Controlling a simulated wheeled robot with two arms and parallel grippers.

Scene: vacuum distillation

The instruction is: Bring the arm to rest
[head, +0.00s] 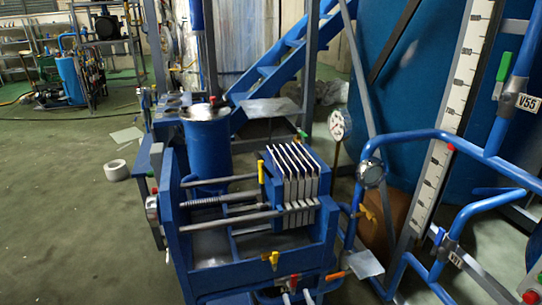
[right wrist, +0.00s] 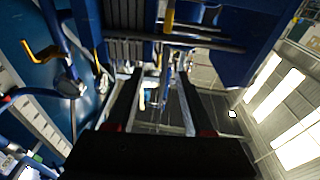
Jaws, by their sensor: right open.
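My right gripper (right wrist: 160,85) fills the lower middle of the right wrist view. Its two dark fingers stand apart with a clear gap between them, and nothing is held in the gap. The blue filter press (head: 330,230) is ahead in the head view, with a stack of pale plates (head: 294,187) in its frame. The press also shows at the top of the right wrist view (right wrist: 235,50), beyond the fingers. I cannot tell whether the fingers touch it. I cannot clearly make out the right gripper in the head view. My left gripper is not in view.
Blue pipes (head: 440,137) and a white scale board (head: 455,110) stand on the right before a large blue tank (head: 420,60). A gauge (head: 339,124) rises behind the press. Green floor (head: 70,220) is open on the left, with a white roll (head: 116,170) on it.

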